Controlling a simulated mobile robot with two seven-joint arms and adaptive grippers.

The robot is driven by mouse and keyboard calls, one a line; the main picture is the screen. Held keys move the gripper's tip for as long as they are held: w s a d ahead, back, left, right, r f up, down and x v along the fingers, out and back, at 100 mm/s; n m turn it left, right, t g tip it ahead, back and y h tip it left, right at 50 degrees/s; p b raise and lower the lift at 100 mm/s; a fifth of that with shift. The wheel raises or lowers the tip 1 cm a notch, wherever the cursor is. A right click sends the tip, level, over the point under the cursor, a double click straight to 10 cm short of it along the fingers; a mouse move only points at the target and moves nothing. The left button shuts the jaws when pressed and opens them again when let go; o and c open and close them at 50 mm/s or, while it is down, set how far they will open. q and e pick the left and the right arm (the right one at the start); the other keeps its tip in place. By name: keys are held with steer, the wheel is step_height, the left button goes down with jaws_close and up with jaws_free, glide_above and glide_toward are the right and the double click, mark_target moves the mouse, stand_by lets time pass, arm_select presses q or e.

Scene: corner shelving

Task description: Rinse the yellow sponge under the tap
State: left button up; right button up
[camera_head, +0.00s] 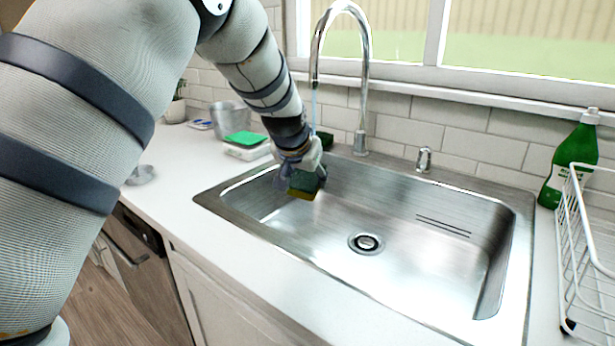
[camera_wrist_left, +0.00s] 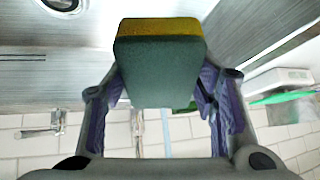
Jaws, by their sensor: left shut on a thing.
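My left gripper (camera_head: 298,172) is shut on the yellow sponge (camera_head: 302,192), which has a dark green side, and holds it over the left part of the sink (camera_head: 390,275), above the basin floor. In the left wrist view, the sponge (camera_wrist_left: 160,70) sits between both fingers (camera_wrist_left: 160,88), green face toward the camera and yellow along its far edge. The chrome tap (camera_head: 364,75) arches above the gripper. A thin pale blue stream (camera_head: 314,103) falls from its spout toward the gripper; whether it meets the sponge is hidden. My right gripper is not in view.
A dark green item (camera_head: 325,140) stands behind the gripper at the sink's back edge. A green sponge on a white box (camera_head: 246,151) and a metal pot (camera_head: 230,118) are left. A green bottle (camera_head: 572,160) and white dish rack (camera_head: 570,255) are right. The basin's right side is clear.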

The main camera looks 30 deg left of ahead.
arm_select(q)
steer(key=shift+s+d+r, duration=0.1)
steer(key=shift+s+d, duration=0.4)
steer(key=shift+s, duration=0.6)
steer(key=shift+s+d+f, duration=0.1)
steer(key=shift+s+d, duration=0.4)
steer(key=shift+s, duration=0.65)
steer(key=shift+s+d+r, duration=0.1)
steer(key=shift+s+d, duration=0.4)
steer(key=shift+s, duration=0.6)
steer(key=s+f+v, duration=0.1)
steer(key=v, duration=0.5)
steer(key=shift+d+r, duration=0.2)
steer(key=shift+d, duration=0.15)
